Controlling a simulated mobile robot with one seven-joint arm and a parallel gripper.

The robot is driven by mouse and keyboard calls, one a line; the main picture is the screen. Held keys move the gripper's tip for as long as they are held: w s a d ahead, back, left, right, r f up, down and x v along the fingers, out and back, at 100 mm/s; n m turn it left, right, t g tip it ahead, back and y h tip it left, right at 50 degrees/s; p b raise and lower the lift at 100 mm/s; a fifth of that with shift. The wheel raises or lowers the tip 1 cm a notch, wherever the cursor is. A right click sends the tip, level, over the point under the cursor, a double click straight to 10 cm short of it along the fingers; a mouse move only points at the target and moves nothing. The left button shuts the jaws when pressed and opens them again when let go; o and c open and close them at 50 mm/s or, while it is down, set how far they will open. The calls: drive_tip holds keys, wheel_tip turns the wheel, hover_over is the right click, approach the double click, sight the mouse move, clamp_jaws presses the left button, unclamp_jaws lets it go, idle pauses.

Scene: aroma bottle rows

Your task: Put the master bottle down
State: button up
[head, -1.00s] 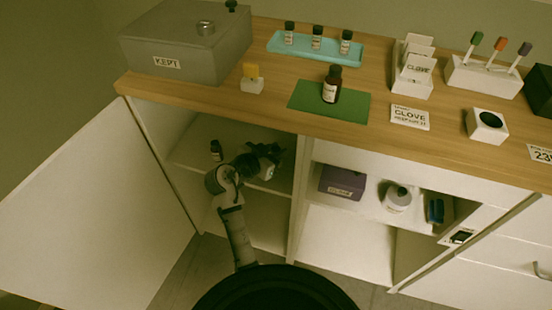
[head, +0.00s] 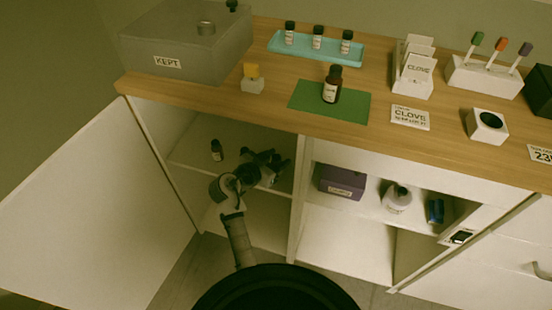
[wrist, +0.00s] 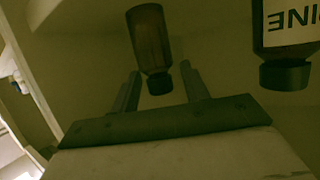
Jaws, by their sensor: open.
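My gripper (head: 274,163) reaches into the open left cabinet, above its shelf. In the wrist view, which is upside down, the open fingers (wrist: 160,86) point at a dark brown bottle (wrist: 150,40) with a black cap. The bottle shows between and beyond the fingertips, with no clear contact; it looks upright. My gripper mostly hides this bottle in the head view. A second bottle (head: 216,150) stands on the shelf to the left; in the wrist view its label (wrist: 290,25) seems to read PINE. Another brown bottle (head: 332,84) stands on the green mat (head: 304,95) on the counter.
The cabinet door (head: 105,215) stands open on the left. A divider (head: 300,195) borders the cabinet on the right. The counter (head: 215,97) overhangs the shelf. A purple box (head: 341,182) and a white bottle (head: 397,199) sit in the neighbouring bay.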

drive_tip(key=shift+r, duration=0.15)
drive_tip(key=b+v, duration=0.2)
drive_tip(key=v, duration=1)
